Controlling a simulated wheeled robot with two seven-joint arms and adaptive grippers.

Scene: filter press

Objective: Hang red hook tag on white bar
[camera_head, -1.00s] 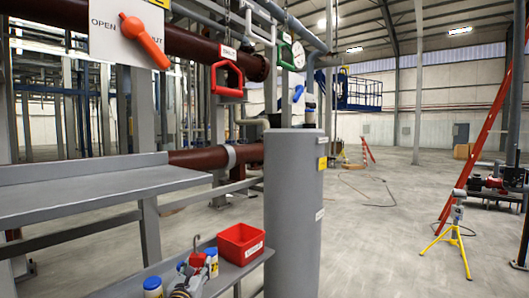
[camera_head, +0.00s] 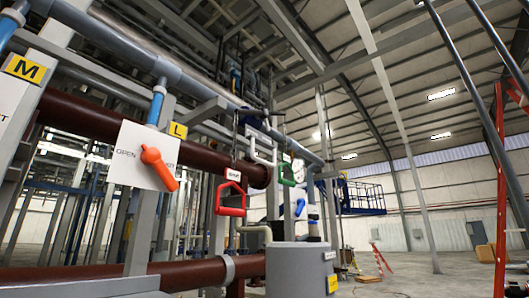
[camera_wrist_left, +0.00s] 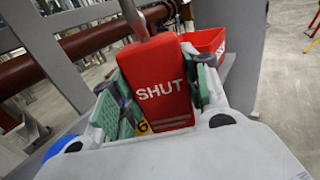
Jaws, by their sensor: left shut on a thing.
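The red tag (camera_wrist_left: 157,72), marked SHUT in white, is held between the green-padded fingers of my left gripper (camera_wrist_left: 155,100) in the left wrist view. A grey metal hook shank rises from its top, out of the picture. My grippers are not in the head view now. A pale white bent bar or pipe (camera_head: 262,154) shows near the middle of the head view, but I cannot tell whether it is the white bar of the task. A red handle (camera_head: 230,211) and a green handle (camera_head: 287,182) hang near it.
An orange lever (camera_head: 159,168) sits on a white OPEN/SHUT plate (camera_head: 134,148) on the brown pipe. A grey cylinder (camera_head: 297,268) stands in front of the pipes. A red bin (camera_wrist_left: 208,40) is behind the tag. Open floor lies to the right.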

